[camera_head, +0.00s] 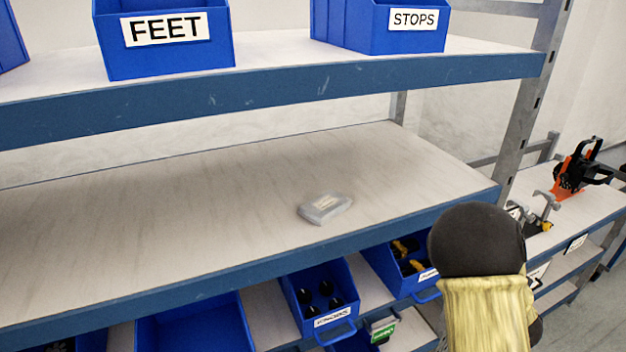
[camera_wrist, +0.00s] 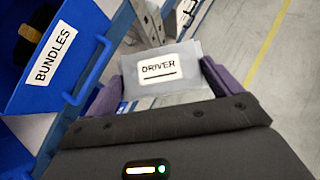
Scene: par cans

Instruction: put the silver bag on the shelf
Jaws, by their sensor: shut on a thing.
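My gripper (camera_wrist: 166,82) shows in the wrist view, its two purple-grey fingers shut on the sides of a silver-grey bag (camera_wrist: 195,94) with a white label reading DRIVER. The bag is held in the air beside a blue bin. In the head view my gripper and this bag are out of sight; only a part of my arm shows at the lower right. The shelf (camera_head: 150,205), a wide pale board with a blue front edge, runs across the middle. A small grey, see-through packet (camera_head: 325,208) with a pale label lies flat on it.
The upper shelf (camera_head: 275,75) holds blue bins marked FEET (camera_head: 165,60) and STOPS (camera_head: 405,40). Blue bins (camera_head: 320,300) with dark parts stand below. A grey post (camera_head: 530,100) bounds the shelf on the right. The shelf is bare left of the packet. A BUNDLES bin (camera_wrist: 60,80) is near my gripper.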

